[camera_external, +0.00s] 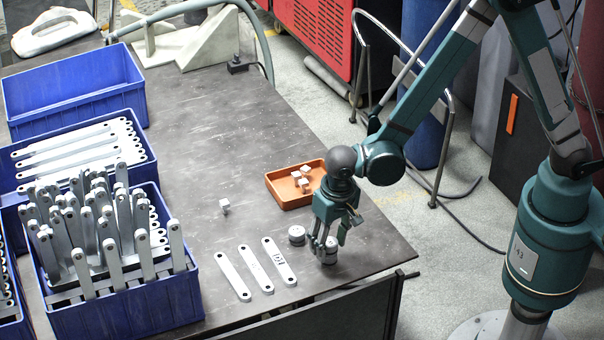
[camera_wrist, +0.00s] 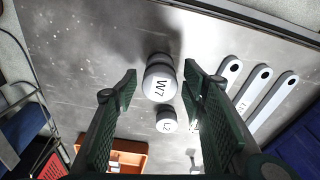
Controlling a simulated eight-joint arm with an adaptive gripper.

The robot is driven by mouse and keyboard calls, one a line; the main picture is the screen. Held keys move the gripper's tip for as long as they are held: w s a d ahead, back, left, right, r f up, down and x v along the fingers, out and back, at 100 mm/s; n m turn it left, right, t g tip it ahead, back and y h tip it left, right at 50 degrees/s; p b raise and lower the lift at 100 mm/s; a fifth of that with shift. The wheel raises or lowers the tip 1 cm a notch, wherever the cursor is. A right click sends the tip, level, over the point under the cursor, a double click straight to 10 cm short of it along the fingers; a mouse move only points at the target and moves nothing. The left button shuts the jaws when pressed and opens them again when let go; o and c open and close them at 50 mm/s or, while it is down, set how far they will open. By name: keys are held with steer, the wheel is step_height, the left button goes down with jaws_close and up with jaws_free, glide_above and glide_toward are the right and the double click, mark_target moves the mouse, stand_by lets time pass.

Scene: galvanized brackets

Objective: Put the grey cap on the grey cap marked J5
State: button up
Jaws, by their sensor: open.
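In the wrist view, a round grey cap (camera_wrist: 160,84) with a label that reads like W7 is between the fingertips of my gripper (camera_wrist: 161,79), with gaps on both sides. A smaller-looking grey cap (camera_wrist: 166,126), with a label that looks like L2, is below it in the picture. I cannot make out a J5 label. In the external view, my gripper (camera_external: 325,240) points down at the table's right front, open, over one grey cap (camera_external: 330,256), partly hidden by the fingers. The other grey cap (camera_external: 297,235) stands just left of it.
Three flat grey bars (camera_external: 256,270) lie left of the caps. An orange tray (camera_external: 290,202) with several small cubes is behind my gripper. A loose cube (camera_external: 224,206) lies mid-table. Blue crates (camera_external: 125,307) with brackets fill the left. The table's right edge is close.

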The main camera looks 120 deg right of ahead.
mark_target(333, 245)
steer(key=shift+r, duration=0.15)
step_height(333, 245, up, 12)
steer(key=a+p, duration=0.1)
steer(key=p, duration=0.1)
steer(key=shift+s+a, duration=0.15)
steer(key=shift+a, duration=0.05)
stand_by(0.3)
steer(key=shift+a, duration=0.1)
stand_by(0.5)
steer(key=s+a+r+n+t, duration=0.2)
steer(key=s+a+r+n, duration=0.2)
steer(key=a+r, duration=0.3)
steer(key=s+a+r+n+t, duration=0.1)
steer(key=s+a+r+n, duration=0.2)
steer(key=s+a+r, duration=0.35)
steer(key=s+a+r+n+t, duration=0.2)
steer(key=s+a+r+n, duration=0.1)
steer(key=s, duration=0.3)
steer(key=s+a+r+n+t+y, duration=0.1)
steer(key=s+a+r+n+t, duration=0.1)
steer(key=s+a+r+n, duration=0.2)
steer(key=shift+s+a+n, duration=0.9)
steer(key=shift+s+a, duration=0.05)
steer(key=shift+s, duration=0.5)
stand_by(0.3)
